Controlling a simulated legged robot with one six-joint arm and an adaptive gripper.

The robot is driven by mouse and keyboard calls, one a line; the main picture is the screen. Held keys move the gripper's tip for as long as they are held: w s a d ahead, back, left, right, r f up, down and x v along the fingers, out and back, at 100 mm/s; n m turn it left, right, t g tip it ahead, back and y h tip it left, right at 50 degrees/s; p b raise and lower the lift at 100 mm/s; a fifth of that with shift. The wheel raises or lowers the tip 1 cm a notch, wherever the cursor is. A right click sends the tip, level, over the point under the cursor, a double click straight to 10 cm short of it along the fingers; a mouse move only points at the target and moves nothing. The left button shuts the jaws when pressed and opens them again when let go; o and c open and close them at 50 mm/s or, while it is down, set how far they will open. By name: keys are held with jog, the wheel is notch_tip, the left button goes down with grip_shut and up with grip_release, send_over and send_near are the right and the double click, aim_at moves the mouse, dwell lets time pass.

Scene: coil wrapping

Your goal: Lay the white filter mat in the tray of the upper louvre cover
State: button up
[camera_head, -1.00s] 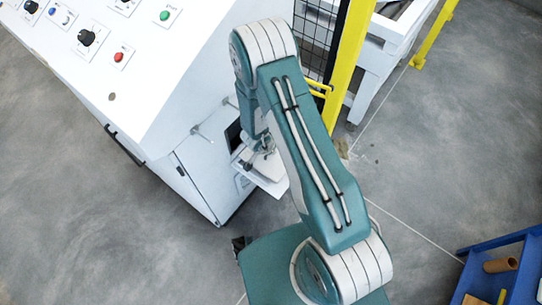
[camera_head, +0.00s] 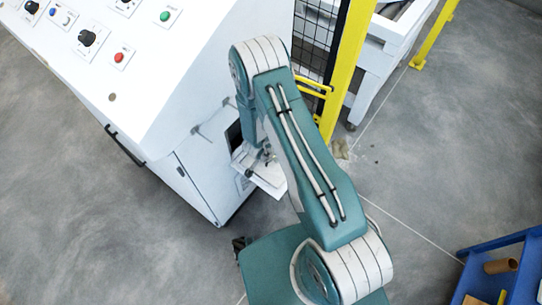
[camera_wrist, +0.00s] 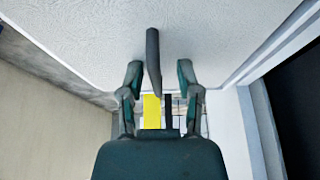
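A white, finely textured sheet, which looks like the filter mat (camera_wrist: 80,40), fills the upper part of the wrist view close to my gripper. A smooth pale rim (camera_wrist: 270,50) runs along its right side, so it appears to lie in a tray. In the head view a small white cover (camera_head: 268,184) stands out from the cabinet side. My gripper (camera_wrist: 160,68) is at the mat's near side, its dark fingers spread and seen against the white surface. I see nothing clamped between them. The head view shows my gripper (camera_head: 264,157) small and partly hidden by my arm above the cover.
The white cabinet (camera_head: 195,110) with buttons and knobs stands left, with a dark opening (camera_head: 234,134) beside the cover. A yellow post (camera_head: 347,75) and mesh fence (camera_head: 312,35) stand behind. A blue rack (camera_head: 500,262) is at lower right. Grey floor (camera_head: 430,150) is clear between.

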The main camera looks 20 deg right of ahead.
jog(key=v, duration=1.2)
jog(key=shift+r, duration=0.15)
jog(key=shift+d, duration=0.1)
